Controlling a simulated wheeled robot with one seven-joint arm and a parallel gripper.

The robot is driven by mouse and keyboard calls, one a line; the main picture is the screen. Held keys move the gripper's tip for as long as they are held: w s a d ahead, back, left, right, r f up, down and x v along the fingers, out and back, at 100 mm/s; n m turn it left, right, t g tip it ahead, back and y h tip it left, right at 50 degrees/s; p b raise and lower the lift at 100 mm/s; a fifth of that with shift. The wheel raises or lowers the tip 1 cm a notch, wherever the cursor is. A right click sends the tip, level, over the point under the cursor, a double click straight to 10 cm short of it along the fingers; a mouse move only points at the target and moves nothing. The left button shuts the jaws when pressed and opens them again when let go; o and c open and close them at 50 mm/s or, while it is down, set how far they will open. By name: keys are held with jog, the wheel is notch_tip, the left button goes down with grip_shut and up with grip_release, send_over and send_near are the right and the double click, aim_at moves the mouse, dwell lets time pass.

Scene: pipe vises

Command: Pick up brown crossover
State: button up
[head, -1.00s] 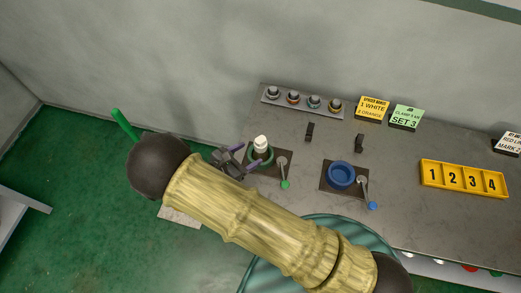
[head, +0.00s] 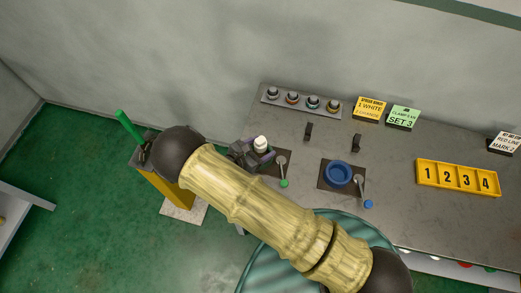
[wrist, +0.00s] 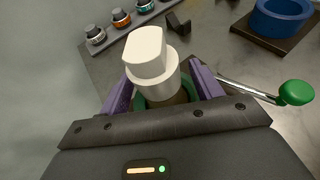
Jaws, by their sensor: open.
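My gripper (wrist: 160,88) is open, with its purple fingers on either side of a white stepped fitting (wrist: 150,60). A clear gap shows at its right side; I cannot tell whether the left finger touches it. The fitting stands in a green ring-shaped vise (wrist: 146,103) with a green-knobbed lever. A darker brownish patch shows low inside the ring, and I cannot tell whether it is a part or shadow. In the head view the white fitting (head: 261,143) stands just right of my gripper (head: 254,150). I make out no clearly brown crossover.
A blue ring vise (head: 338,174) stands to the right. A rack with several knobs (head: 302,103), two dark upright pieces, label signs (head: 370,108) and a yellow numbered tray (head: 458,177) are on the grey bench. A yellow-brown bin (head: 165,188) stands at left.

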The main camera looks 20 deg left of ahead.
dwell(0.4)
grip_shut()
jog(key=shift+r, duration=0.1)
